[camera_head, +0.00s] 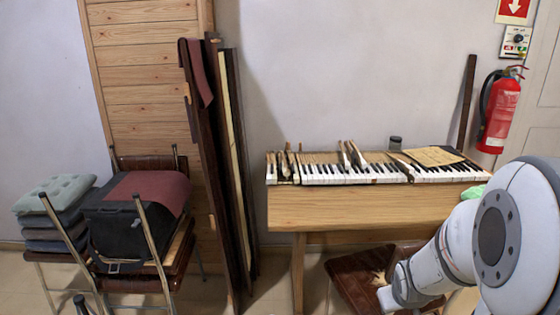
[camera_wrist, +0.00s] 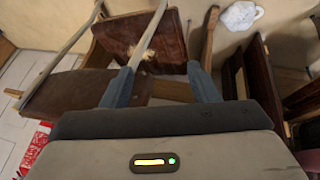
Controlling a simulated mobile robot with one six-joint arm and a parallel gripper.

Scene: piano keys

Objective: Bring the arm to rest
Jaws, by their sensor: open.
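My arm (camera_head: 478,238) reaches in from the right edge of the head view, in front of the wooden table's right end. The gripper itself is not clearly visible in the head view. In the wrist view my gripper (camera_wrist: 165,75) shows its two blue-grey fingers spread apart with nothing held between them. Beyond the fingers is a worn brown chair seat (camera_wrist: 135,40) with a pale torn patch.
Stacked chairs (camera_head: 150,163), leaning boards (camera_head: 205,150) and a fire extinguisher (camera_head: 497,110) stand around.

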